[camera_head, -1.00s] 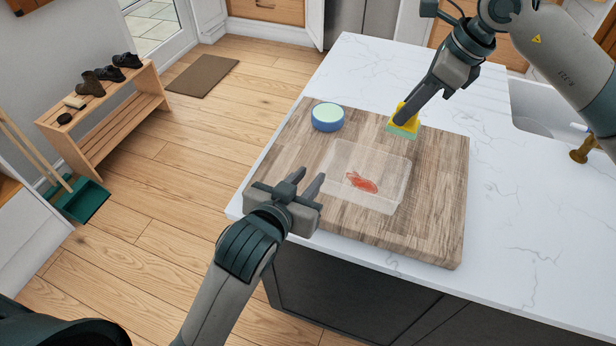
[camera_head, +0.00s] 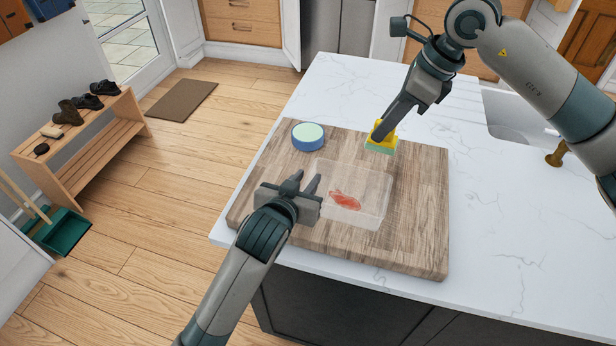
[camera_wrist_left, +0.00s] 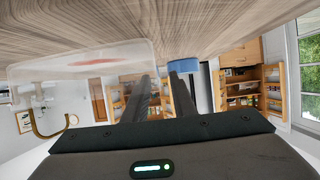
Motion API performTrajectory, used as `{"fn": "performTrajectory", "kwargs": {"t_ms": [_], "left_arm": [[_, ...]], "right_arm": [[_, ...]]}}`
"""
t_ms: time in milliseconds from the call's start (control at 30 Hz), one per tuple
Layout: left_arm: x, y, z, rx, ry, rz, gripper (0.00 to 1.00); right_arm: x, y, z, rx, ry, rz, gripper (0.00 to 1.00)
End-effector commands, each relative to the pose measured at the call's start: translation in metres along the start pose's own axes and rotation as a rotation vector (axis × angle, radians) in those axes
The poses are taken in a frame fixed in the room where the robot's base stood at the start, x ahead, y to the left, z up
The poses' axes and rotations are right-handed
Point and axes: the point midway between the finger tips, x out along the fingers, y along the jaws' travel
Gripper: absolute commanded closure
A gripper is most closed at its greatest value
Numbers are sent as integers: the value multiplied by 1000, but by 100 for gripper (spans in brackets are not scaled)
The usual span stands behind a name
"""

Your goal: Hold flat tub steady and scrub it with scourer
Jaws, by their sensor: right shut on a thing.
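The flat tub (camera_head: 362,186) is shallow and see-through, with a red-orange smear (camera_head: 345,200) inside it. It lies on a wooden board (camera_head: 425,225). My left gripper (camera_head: 307,183) is open, its fingers apart at the left side of the tub; contact cannot be made out. In the left wrist view the tub (camera_wrist_left: 110,58) is left of the empty fingers (camera_wrist_left: 163,95). My right gripper (camera_head: 379,137) is shut on the yellow and green scourer (camera_head: 381,146), at the board's far side behind the tub.
A round blue container with a pale green top (camera_head: 308,136) stands on the board, behind and left of the tub. The white marble counter (camera_head: 510,240) is clear to the right. A sink (camera_head: 515,115) with a brass tap (camera_head: 557,154) is farther right.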

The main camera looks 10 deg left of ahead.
Motion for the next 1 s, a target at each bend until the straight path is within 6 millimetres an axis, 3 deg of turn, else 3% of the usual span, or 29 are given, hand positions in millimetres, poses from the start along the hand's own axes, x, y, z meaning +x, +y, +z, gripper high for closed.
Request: {"fn": "performTrajectory", "kwargs": {"t_ms": [200,500,533,633,867,1000], "left_arm": [[14,0,0,0,0,0,76],[15,0,0,-1,0,1,76],[15,0,0,-1,0,1,78],[15,0,0,-1,0,1,100],[15,0,0,-1,1,0,100],[15,0,0,-1,1,0,100]], "right_arm": [[0,0,0,0,0,0,100],[0,0,0,0,0,0,100],[0,0,0,0,0,0,100],[0,0,0,0,0,0,100],[2,0,0,-1,0,1,100],[16,4,3,-9,1,8,100]]}}
